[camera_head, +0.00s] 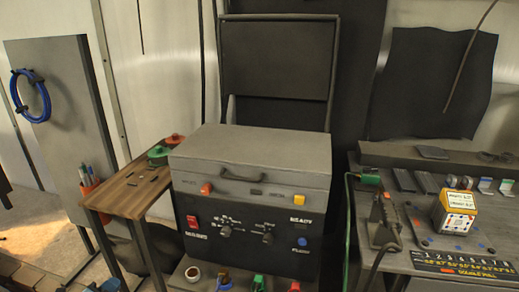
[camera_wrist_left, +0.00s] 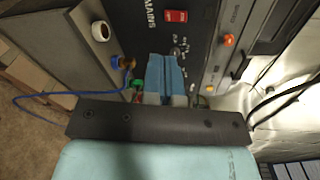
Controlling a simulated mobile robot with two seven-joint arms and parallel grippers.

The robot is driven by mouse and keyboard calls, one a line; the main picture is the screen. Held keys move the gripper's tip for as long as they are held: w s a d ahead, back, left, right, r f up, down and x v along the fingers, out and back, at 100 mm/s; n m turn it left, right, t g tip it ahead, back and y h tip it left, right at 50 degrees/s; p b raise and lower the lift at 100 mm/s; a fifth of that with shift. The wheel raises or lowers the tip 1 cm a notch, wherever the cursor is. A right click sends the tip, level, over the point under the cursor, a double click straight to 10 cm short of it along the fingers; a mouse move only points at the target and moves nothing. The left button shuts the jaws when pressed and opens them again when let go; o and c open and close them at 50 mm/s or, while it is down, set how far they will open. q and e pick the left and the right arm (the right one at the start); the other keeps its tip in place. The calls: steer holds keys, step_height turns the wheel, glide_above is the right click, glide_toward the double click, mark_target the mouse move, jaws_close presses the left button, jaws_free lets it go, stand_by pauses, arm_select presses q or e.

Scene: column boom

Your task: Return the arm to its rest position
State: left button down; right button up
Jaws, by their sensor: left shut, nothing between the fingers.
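My left gripper (camera_wrist_left: 166,75) shows in the left wrist view. Its two blue fingers are together with nothing between them, in front of the black front panel (camera_wrist_left: 196,50) of the machine. I do not make out this gripper in the head view. My right gripper is in neither view.
The grey machine (camera_head: 250,160) stands mid-view in the head view, with a red switch (camera_head: 191,221). A wooden side table (camera_head: 125,202) is left; a cluttered bench (camera_head: 420,262) is right.

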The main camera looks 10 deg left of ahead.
arm_select(q)
steer(key=s+d+f+n+g, duration=0.3)
steer(key=s+d+n, duration=0.4)
steer(key=s+d, duration=0.15)
steer(key=s+d+f+n+g, duration=0.3)
steer(key=s+d+f+n, duration=0.1)
steer(key=s+d+n, duration=0.4)
steer(key=s+d+r+n+h, duration=0.15)
steer(key=d+n, duration=0.35)
steer(key=d, duration=0.8)
step_height(320, 180, up, 15)
steer(key=p, duration=1.9)
steer(key=shift+s+a+t, duration=0.3)
steer(key=shift+a+t, duration=0.1)
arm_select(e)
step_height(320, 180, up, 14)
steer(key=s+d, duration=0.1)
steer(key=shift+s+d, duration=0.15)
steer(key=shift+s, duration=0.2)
arm_select(q)
steer(key=shift+d, duration=0.1)
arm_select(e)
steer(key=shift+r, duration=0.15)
